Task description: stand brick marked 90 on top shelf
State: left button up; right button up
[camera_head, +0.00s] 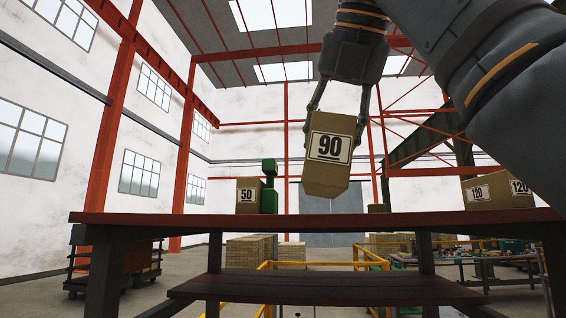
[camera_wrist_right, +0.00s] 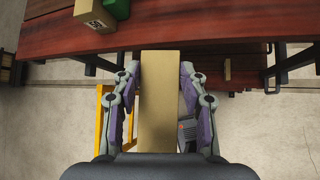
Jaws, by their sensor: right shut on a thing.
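The brick marked 90 (camera_head: 328,155) is a tan block with a white label, held up in front of the top shelf and slightly tilted in the head view. My right gripper (camera_head: 336,118) is shut on it, with a finger on each side. The wrist view shows the brick (camera_wrist_right: 160,105) between the purple-padded fingers of the same gripper (camera_wrist_right: 160,98), short of the shelf edge. The top shelf (camera_head: 400,220) is a dark red board; it also shows in the wrist view (camera_wrist_right: 200,25). My left gripper is not in view.
A brick marked 50 (camera_head: 249,196) stands on the shelf at left, beside a green object (camera_head: 269,187). A lower shelf (camera_head: 320,289) lies below. The middle of the top shelf looks mostly free.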

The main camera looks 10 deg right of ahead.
jog(key=w, duration=0.2)
jog(key=shift+w+f, duration=0.2)
jog(key=shift+w, duration=0.15)
pick_arm(q)
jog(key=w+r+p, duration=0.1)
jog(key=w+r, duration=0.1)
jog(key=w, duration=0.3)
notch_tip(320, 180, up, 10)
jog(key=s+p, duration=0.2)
jog(key=p, duration=0.9)
pick_arm(e)
jog(key=w+d, duration=0.3)
jog(key=w, duration=0.7)
jog(key=w+d, duration=0.3)
jog(key=w, duration=0.7)
jog(key=shift+w+f, duration=0.25)
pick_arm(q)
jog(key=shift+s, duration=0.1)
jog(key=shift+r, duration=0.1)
pick_arm(e)
jog(key=shift+w+f, duration=0.1)
jog(key=shift+f, duration=0.25)
jog(key=o, duration=1.1)
jog(key=shift+o, duration=0.2)
jog(key=shift+f, duration=0.1)
